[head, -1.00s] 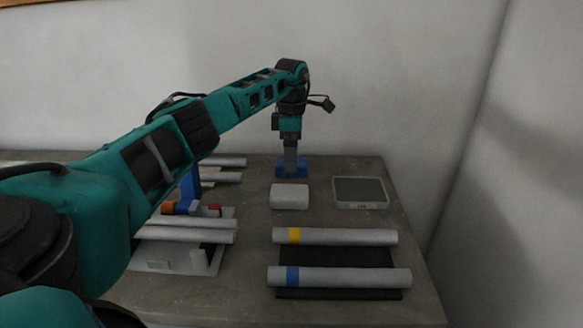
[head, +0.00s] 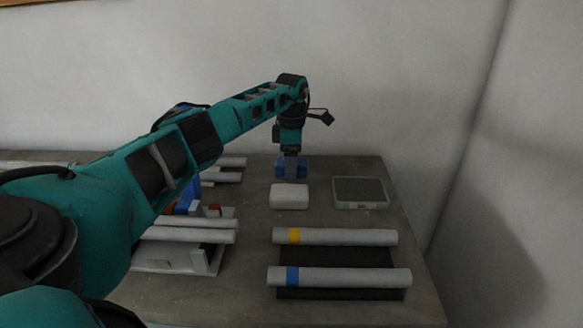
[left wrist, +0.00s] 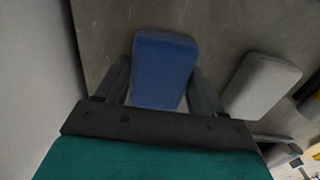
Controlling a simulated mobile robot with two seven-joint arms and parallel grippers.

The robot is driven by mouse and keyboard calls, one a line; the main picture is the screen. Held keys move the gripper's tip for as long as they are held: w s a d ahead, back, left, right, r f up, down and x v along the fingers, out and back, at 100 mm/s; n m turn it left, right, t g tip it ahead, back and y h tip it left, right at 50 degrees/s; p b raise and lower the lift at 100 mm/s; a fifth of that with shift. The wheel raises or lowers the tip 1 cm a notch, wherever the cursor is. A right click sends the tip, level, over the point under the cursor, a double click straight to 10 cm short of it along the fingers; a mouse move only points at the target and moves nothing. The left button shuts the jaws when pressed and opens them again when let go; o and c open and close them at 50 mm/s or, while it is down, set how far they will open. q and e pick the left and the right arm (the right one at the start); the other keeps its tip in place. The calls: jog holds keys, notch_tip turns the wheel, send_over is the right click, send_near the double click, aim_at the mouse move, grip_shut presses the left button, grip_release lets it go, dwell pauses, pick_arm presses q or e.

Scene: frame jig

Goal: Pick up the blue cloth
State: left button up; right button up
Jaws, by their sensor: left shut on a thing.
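The blue cloth (head: 281,170) is a small folded block at the back of the table, behind the white block. My left gripper (head: 291,168) points down at it and is shut on it. In the left wrist view the blue cloth (left wrist: 163,68) lies between the two fingers of my left gripper (left wrist: 160,85). The gripper hides part of the cloth in the head view. I cannot tell whether the cloth touches the table. My right gripper is not in view.
A white block (head: 289,196) sits just in front of the cloth. A grey-topped scale (head: 360,191) is to the right. Two pale tubes, one with a yellow band (head: 345,237) and one with a blue band (head: 350,277), lie in front on a black rack. A frame jig (head: 175,258) is at left.

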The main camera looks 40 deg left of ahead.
pick_arm(q)
notch_tip(320, 180, up, 20)
jog(key=shift+r+p, duration=0.1)
jog(key=shift+p, duration=0.85)
